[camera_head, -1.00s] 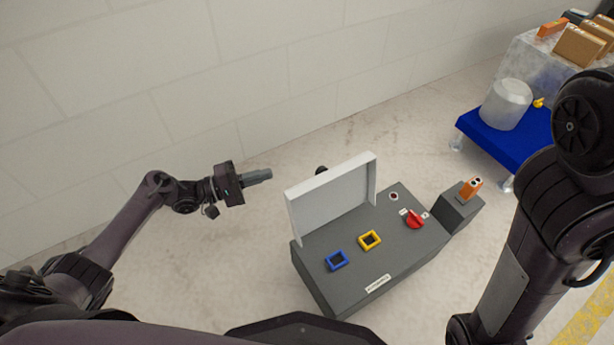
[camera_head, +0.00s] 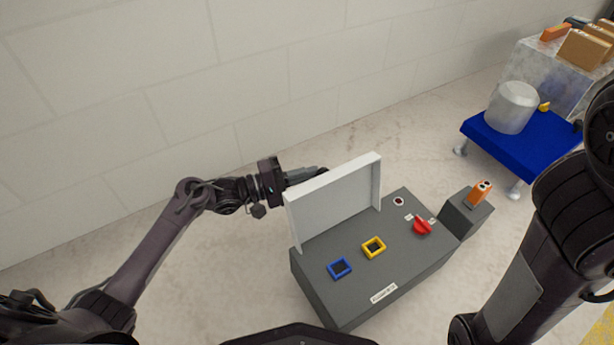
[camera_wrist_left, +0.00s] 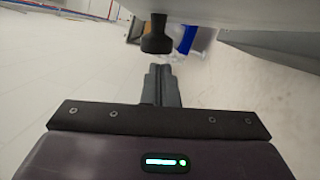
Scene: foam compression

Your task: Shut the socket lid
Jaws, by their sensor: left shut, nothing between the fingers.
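The white socket lid (camera_head: 335,203) stands upright, open, along the back edge of a grey box (camera_head: 345,300). A blue square socket (camera_head: 339,268) and a yellow square socket (camera_head: 374,248) are on the box top, uncovered. My left gripper (camera_head: 311,174) is shut and empty, behind the lid near its upper left; the lid hides part of the tips. In the left wrist view, the shut fingers (camera_wrist_left: 162,84) point toward a dark knob (camera_wrist_left: 157,36), with the pale lid (camera_wrist_left: 215,12) above. I see no clear contact. My right gripper is out of view; only its arm shows at right.
A red switch (camera_head: 422,226) and a small dark round fitting (camera_head: 398,201) are on the box top at right. An orange device (camera_head: 481,191) stands on a grey block (camera_head: 466,214). A blue cart (camera_head: 530,152) carries a pale canister (camera_head: 512,107). The wall is behind.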

